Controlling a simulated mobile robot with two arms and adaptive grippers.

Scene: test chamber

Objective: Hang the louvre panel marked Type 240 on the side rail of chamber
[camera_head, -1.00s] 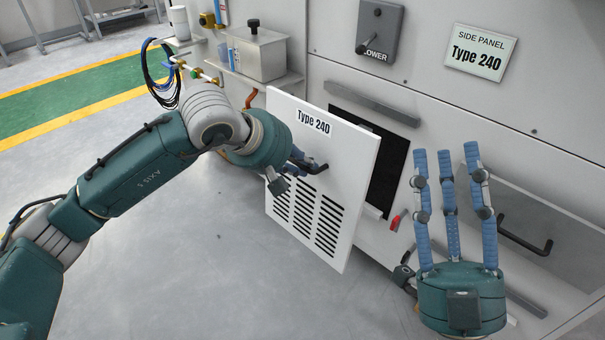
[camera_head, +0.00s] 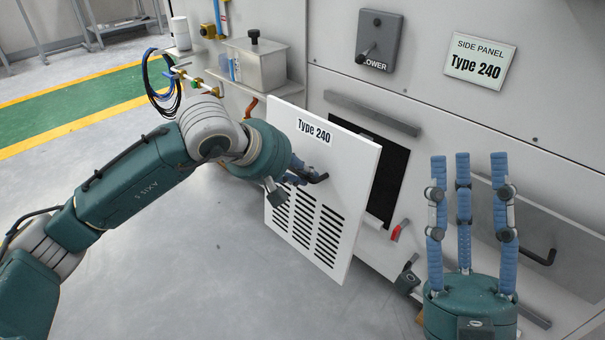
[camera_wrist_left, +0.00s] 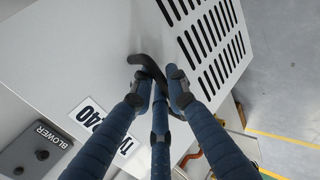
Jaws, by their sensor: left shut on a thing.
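The white louvre panel (camera_head: 345,165) marked Type 240 hangs in the air in front of the chamber wall, slightly tilted, with its slots at the bottom. My left gripper (camera_head: 308,174) is shut on the panel's dark handle (camera_wrist_left: 148,66); in the left wrist view its fingers (camera_wrist_left: 157,82) close around this handle. The grey side rail (camera_head: 372,112) runs along the wall above a dark opening (camera_head: 393,180), behind and right of the panel. The panel's right edge overlaps the opening in view; its back is hidden. My right gripper (camera_head: 468,158) is open and empty, fingers up.
A sign (camera_head: 480,59) reading Side Panel Type 240 is on the wall beside the blower switch (camera_head: 379,40). A metal box (camera_head: 256,60) stands on a shelf left of the rail. A red-handled part (camera_head: 400,229) sits below the opening.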

